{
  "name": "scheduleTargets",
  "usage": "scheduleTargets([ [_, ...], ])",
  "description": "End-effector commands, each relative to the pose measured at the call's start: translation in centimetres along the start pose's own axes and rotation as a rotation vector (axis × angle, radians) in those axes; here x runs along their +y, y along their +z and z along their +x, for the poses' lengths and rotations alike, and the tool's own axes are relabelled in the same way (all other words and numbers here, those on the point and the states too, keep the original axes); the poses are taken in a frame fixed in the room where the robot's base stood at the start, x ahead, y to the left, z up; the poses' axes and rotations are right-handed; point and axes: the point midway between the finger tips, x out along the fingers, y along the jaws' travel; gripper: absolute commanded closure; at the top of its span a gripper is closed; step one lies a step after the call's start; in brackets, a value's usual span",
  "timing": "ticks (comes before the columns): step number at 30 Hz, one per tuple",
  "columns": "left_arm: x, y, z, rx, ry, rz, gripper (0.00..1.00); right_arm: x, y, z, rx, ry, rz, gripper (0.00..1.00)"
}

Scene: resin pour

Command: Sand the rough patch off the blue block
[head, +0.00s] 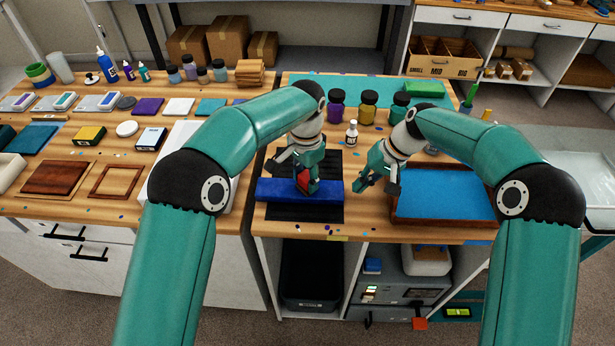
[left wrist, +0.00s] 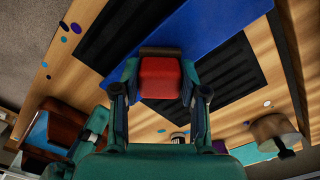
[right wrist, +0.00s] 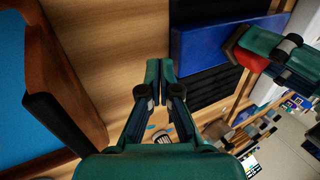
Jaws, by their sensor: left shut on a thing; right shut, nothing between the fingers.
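The blue block (head: 275,190) lies across a black ribbed mat (head: 320,212) on the bench. It also shows in the left wrist view (left wrist: 212,40) and the right wrist view (right wrist: 205,48). My left gripper (head: 305,186) is shut on a red sanding block (left wrist: 160,78) with a dark pad. It holds the sanding block at the blue block's upper side; I cannot tell whether they touch. No rough patch can be made out; the sanding block and gripper hide part of the surface. My right gripper (right wrist: 160,68) is shut and empty, just right of the blue block.
A wooden-framed tray with a blue bottom (head: 440,208) stands right of my right gripper. A small white bottle (head: 351,134) and dark jars (head: 368,106) stand behind the mat. A white panel (head: 185,160) lies left. Small coloured chips dot the front edge.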

Motion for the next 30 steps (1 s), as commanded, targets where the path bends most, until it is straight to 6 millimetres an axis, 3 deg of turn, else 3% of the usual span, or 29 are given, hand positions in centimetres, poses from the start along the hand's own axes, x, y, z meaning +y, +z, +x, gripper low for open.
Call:
scheduleTargets([
  [8,2.0,-1.8,0.1,0.0,0.005,0.006,0.85,0.0,0.0,0.0,0.0,0.0,0.0,1.0],
  [30,4.6,-4.5,-0.5,0.006,0.002,0.003,0.85,0.0,0.0,0.0,0.0,0.0,0.0,1.0],
])
